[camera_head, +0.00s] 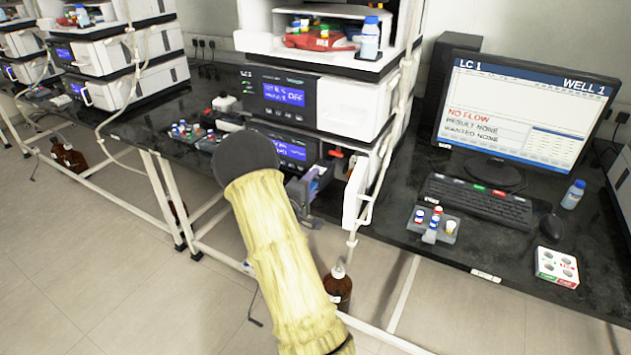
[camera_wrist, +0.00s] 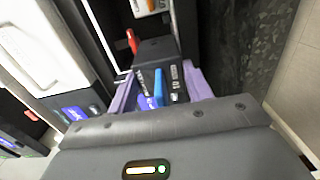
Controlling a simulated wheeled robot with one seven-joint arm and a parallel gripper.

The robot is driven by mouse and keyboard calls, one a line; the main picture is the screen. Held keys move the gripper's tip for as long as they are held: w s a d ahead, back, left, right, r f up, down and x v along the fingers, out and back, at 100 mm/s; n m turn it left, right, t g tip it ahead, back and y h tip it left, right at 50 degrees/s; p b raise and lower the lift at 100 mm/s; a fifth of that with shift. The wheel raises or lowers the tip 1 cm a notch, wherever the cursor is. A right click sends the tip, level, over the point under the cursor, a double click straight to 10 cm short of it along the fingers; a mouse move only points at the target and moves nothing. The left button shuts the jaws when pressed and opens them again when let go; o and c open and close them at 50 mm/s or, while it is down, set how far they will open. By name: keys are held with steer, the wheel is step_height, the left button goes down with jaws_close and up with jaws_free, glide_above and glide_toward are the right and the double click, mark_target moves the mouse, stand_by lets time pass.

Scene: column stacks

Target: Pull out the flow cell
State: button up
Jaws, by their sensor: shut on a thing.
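The flow cell (camera_wrist: 150,78) appears to be the dark block with small white labels and a blue part, between the purple fingers of my gripper (camera_wrist: 158,76) in the wrist view. My gripper is shut on it. In the head view my gripper (camera_head: 312,183) is at the open front of the lower module (camera_head: 290,150) of the LC 1 stack, and my arm hides part of that front. The cell's far end is in shadow, so I cannot tell how far it sits in its bay. The module's white door (camera_head: 355,190) stands open on the right.
A red part (camera_wrist: 131,41) shows beside the bay. The monitor (camera_head: 525,105) reads "NO FLOW". A keyboard (camera_head: 477,200), a vial rack (camera_head: 433,224) and a white box (camera_head: 557,267) are on the bench at right. A brown bottle (camera_head: 338,288) stands below.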

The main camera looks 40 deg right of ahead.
steer(key=p+v, duration=0.2)
steer(key=v, duration=0.8)
steer(key=shift+a, duration=0.15)
stand_by(1.1)
steer(key=shift+p, duration=0.3)
